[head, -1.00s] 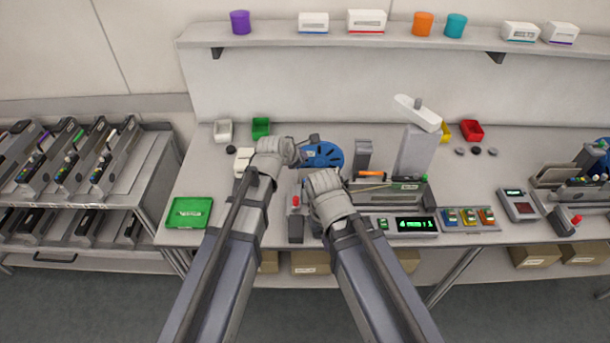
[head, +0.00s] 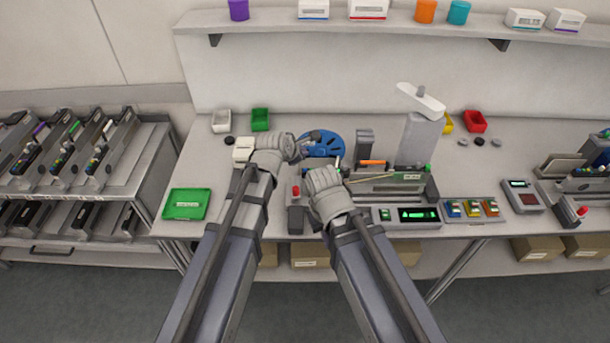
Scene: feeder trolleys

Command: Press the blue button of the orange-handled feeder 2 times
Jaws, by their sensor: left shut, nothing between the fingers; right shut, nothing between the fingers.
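A grey feeder with an orange handle bar (head: 372,162) lies in the fixture (head: 385,188) at the middle of the bench. Its blue button cannot be made out; my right gripper and wrist hide the feeder's left end. My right gripper (head: 338,163) is shut and empty, with its tip at that left end; whether it touches cannot be told. My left gripper (head: 311,138) is shut and empty, higher up and to the left, in front of a blue reel (head: 325,145).
A green-lit display (head: 414,215) and blue, yellow and orange modules (head: 472,208) stand along the front edge. A red button post (head: 296,192) is left of the fixture. A green tray (head: 187,204) is at the left. Feeder racks (head: 140,172) stand further left.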

